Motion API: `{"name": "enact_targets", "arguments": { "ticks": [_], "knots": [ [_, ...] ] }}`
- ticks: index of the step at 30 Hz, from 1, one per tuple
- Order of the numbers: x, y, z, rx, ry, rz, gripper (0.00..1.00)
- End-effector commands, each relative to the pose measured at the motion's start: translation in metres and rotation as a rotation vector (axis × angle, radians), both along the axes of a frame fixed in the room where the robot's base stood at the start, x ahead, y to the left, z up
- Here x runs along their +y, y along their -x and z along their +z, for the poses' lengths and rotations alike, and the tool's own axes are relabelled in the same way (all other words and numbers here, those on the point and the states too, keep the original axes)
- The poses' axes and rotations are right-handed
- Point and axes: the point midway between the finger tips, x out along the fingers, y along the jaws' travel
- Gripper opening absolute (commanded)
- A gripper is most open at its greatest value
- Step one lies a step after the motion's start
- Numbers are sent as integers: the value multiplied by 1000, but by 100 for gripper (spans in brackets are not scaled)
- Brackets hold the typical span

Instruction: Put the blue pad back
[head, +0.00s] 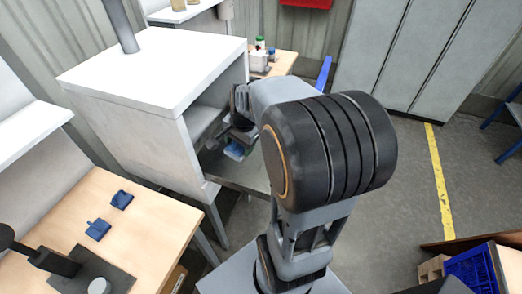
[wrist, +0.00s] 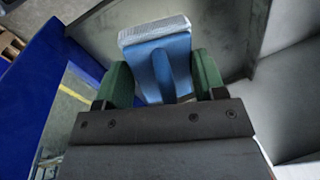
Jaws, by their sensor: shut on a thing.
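A blue pad (wrist: 150,62) with a pale, rough face and a raised rib or handle shows in the wrist view. My gripper (wrist: 162,80) is shut on the rib with its two green fingers. In the head view my gripper (head: 242,124) is at the open front of the white cabinet (head: 145,126), and the blue pad (head: 235,149) hangs just below it. Whether the pad touches anything there cannot be told. Two other dark blue pads, (head: 122,199) and (head: 98,229), lie on the wooden table at the lower left.
The wooden table (head: 150,235) also carries a dark stand (head: 60,262). The cabinet has an inner shelf and a lower floor panel. A large blue surface (wrist: 40,75) is close on the left in the wrist view.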

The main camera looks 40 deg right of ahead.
Motion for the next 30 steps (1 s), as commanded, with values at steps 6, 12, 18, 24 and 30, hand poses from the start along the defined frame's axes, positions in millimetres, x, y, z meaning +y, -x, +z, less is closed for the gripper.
{"name": "enact_targets", "arguments": {
  "ticks": [6,12,18,24,30],
  "knots": [
    [20,12,1,-1,1,3,38],
    [39,23,1,-2,0,4,38],
    [56,34,1,-1,0,3,38],
    [75,45,1,-1,0,4,38],
    [92,55,1,-2,0,4,38]
  ]
}}
